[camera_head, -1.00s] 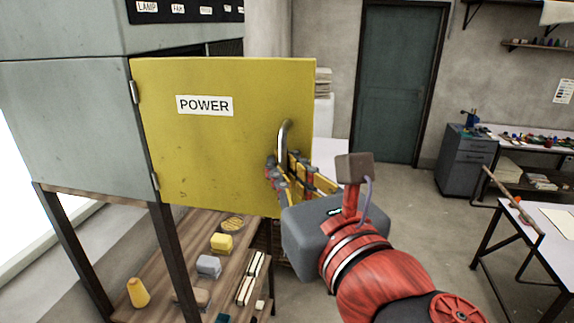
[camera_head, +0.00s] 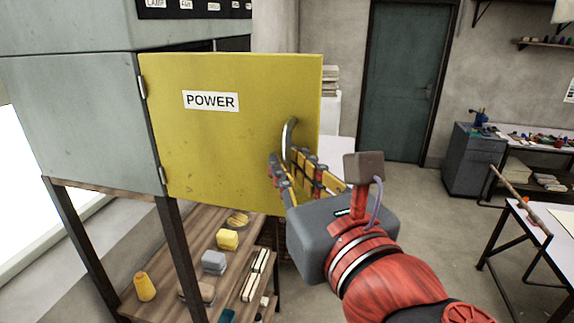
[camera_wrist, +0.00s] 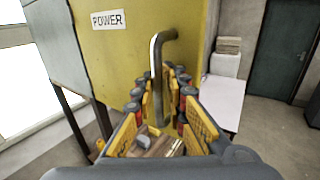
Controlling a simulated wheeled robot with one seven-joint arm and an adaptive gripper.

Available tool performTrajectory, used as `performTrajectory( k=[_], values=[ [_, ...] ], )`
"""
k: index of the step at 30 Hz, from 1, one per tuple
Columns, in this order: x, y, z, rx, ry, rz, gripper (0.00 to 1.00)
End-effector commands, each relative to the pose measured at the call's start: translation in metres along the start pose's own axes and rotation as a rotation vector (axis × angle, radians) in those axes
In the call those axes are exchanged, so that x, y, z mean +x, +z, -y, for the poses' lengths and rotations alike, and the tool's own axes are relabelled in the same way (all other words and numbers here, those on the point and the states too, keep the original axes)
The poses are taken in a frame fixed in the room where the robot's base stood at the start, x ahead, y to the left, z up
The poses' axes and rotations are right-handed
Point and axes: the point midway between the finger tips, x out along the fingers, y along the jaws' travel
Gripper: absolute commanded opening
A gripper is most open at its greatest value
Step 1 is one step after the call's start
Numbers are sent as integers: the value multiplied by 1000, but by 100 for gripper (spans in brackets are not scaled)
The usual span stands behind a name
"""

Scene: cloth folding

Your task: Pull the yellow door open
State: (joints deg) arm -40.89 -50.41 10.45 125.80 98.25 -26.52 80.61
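The yellow door (camera_head: 235,145) carries a "POWER" label and hangs from hinges on its left edge, on a grey cabinet (camera_head: 75,115). A dark gap shows behind its top edge. A bent metal handle (camera_head: 287,138) stands out near its right side. My gripper (camera_head: 288,160) is at the handle's lower part, with one finger on each side of it. In the wrist view the handle (camera_wrist: 157,70) runs down between the fingers (camera_wrist: 160,100), which look spread. Whether a pad touches the handle is hard to tell. The door (camera_wrist: 120,60) fills the upper left there.
A white table (camera_head: 530,235) stands at the right. The floor between is clear.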

Motion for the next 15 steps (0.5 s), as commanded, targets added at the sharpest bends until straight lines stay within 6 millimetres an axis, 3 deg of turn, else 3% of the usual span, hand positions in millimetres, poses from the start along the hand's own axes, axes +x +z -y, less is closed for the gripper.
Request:
performTrajectory(
  k=[10,15],
  values=[
    [-1,0,-1,1,2,0,15],
    [-13,1,-2,2,4,3,15]
  ],
)
